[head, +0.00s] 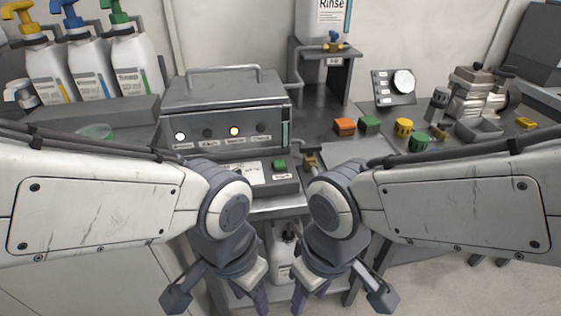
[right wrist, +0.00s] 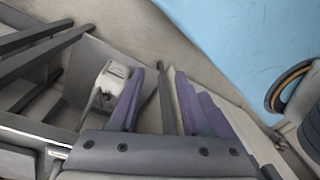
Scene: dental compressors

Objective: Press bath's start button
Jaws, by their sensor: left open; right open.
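The bath (head: 225,105) is a grey metal box with a lid handle, standing on the bench at centre-left. Its front has a row of labelled lamps, one white and one yellow lit. A control panel in front of it carries a green button (head: 280,165) on its right side, with a label below. My left gripper (head: 250,300) and right gripper (head: 310,297) hang low in front of the bench, below and apart from the panel. Both are open and empty. In the right wrist view the right gripper (right wrist: 160,95) shows spread purple fingers. My left arm hides part of the panel's left side.
Three pump bottles (head: 85,70) stand at the back left. A rinse container (head: 326,18) sits on a stand behind. Orange, green and yellow parts (head: 404,128) and a metal pump unit (head: 478,92) are on the right bench. A white bottle (head: 283,260) stands below the bench.

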